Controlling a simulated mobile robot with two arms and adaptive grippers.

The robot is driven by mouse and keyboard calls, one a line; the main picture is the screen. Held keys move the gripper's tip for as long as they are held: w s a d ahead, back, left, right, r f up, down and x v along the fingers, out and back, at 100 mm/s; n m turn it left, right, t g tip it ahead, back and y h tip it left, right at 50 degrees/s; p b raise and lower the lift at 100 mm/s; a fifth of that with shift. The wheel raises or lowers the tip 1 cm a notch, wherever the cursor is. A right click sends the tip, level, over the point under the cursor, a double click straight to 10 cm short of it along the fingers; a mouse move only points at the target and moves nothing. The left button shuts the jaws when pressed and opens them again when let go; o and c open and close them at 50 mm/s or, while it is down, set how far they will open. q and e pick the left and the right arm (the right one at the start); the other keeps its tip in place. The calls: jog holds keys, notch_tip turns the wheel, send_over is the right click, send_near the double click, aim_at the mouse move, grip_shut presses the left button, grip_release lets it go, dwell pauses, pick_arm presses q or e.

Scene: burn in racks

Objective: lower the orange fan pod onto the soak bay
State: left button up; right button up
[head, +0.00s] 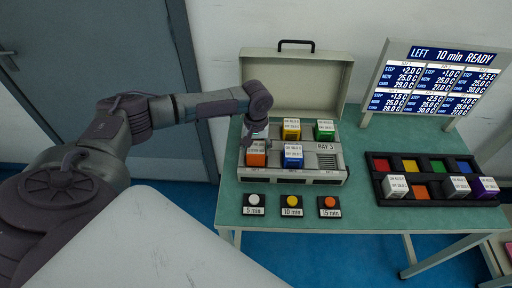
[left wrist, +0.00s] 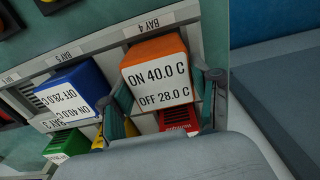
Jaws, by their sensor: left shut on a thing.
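The orange fan pod (head: 256,156) is at the front left bay of the open soak case (head: 318,178). In the left wrist view the pod (left wrist: 156,52) shows a white label reading ON 40.0 C, OFF 28.0 C, by the BAY 4 mark. My left gripper (head: 253,137) is above the case, its fingers (left wrist: 167,95) on both sides of the pod, shut on it. Whether the pod's base touches the bay floor is hidden. My right gripper is in neither view.
Blue (head: 293,160), yellow (head: 291,134) and green (head: 325,134) pods stand in the case; a red one (left wrist: 178,120) shows in the wrist view. Buttons (head: 291,201) lie in front. A black tray (head: 437,201) and a readout board (head: 437,75) are to the right.

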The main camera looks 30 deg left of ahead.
pick_arm(q)
jog(key=shift+f+p, duration=0.45)
jog(key=shift+p, duration=0.25)
dwell(0.8)
jog(key=o, duration=1.4)
